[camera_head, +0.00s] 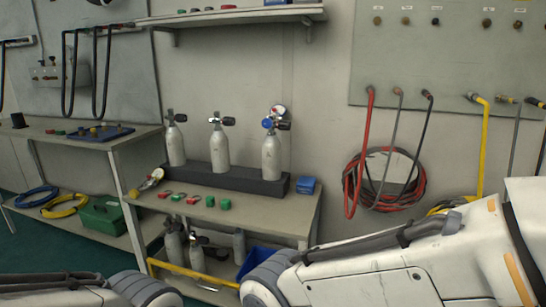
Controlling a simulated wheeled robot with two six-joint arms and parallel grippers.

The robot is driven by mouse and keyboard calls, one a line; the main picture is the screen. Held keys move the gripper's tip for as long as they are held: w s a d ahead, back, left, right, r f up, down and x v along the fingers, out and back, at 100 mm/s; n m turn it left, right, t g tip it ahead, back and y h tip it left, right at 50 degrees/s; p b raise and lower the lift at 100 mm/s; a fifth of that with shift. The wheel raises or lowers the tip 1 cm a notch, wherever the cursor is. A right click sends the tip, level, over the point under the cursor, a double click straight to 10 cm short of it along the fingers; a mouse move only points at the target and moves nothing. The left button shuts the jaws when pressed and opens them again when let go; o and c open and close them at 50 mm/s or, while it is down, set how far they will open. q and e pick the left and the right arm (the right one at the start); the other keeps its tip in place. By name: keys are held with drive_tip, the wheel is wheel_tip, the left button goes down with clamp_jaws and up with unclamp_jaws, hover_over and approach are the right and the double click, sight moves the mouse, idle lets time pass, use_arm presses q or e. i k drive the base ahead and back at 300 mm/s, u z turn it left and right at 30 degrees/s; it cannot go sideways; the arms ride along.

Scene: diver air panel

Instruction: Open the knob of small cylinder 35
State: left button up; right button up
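Three small grey cylinders stand upright in a dark rack (225,180) on the low bench: a left one (175,146), a middle one (220,152) and a right one (271,158). Each has a valve with a dark knob on top. The right one also has a red-and-white gauge (279,111) and a blue part (267,123) at its valve. Their markings are too small to read, so I cannot tell which is cylinder 35. Whether the knobs are open cannot be told. Parts of both my arms show at the bottom, but neither gripper is in view.
The low bench (258,217) holds red and green small parts, a loose gauge (152,179) and a blue box (306,185). More cylinders (196,254) stand below, behind a yellow bar (190,273). Hoses (384,180) hang on the right wall. A shelf (235,15) is above.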

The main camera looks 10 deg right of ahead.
sight(282, 125)
drive_tip(key=k, duration=0.55)
drive_tip(key=z, duration=0.45)
drive_tip(key=i, duration=1.55)
drive_tip(key=u, duration=0.6)
